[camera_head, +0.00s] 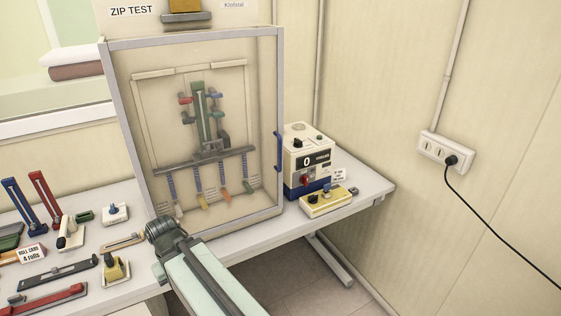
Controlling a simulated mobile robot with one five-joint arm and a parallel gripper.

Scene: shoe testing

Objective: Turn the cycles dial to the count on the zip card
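A cream and blue counter box (306,160) stands on the bench right of the zip test cabinet. Its dark display shows 0 beside a small word that looks like "CYCLES". It has a black knob (298,142) on top and a red knob (305,180) low on the front; I cannot tell which is the cycles dial. A small white card (339,175) stands at the box's right; its print is too small to read. My arm reaches in from the bottom and ends in a dark part left of the cabinet's lower front, apart from the box. Its fingers cannot be made out.
The clear-fronted cabinet (279,80) has a blue handle on its right side. A yellow box (325,202) with a black knob sits before the counter box. Red, blue and dark tools and a roll card (31,254) crowd the bench's left. A wall socket (444,150) holds a plugged cable.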

